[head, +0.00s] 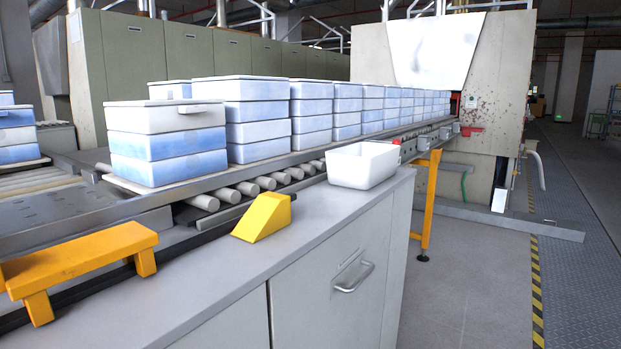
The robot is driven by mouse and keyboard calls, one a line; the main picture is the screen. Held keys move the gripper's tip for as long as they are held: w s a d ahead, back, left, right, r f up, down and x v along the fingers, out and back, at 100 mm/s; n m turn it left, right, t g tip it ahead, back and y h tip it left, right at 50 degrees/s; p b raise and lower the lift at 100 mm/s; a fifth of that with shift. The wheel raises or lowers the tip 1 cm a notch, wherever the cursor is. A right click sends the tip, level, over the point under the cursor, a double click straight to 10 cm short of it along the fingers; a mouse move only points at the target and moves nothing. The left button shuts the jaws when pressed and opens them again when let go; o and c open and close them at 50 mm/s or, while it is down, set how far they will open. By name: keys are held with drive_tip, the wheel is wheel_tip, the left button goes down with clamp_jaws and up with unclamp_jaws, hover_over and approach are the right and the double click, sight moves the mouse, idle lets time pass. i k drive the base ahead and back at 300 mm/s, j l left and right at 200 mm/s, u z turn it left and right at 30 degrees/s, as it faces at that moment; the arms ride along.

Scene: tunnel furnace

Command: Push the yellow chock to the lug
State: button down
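The yellow chock (263,217) is a wedge-shaped block on the grey counter top. It sits near the counter's back edge, beside the roller conveyor, with its sloped face toward the lower left. I cannot single out a lug for certain in this view. An orange-yellow bench-like piece (78,260) with short legs stands at the left, apart from the chock. My gripper is not in view.
A white open bin (363,165) stands at the counter's far right end. Stacked blue-and-white boxes (167,146) line the roller conveyor (247,188) behind. The counter top (205,287) is bare between the chock and the front edge.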

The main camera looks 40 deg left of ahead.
sight(270, 212)
drive_tip(key=i+u, duration=0.3)
drive_tip(key=i, duration=0.15)
drive_tip(key=i+l+u, duration=0.45)
drive_tip(key=i+u, duration=0.15)
drive_tip(key=i, duration=0.2)
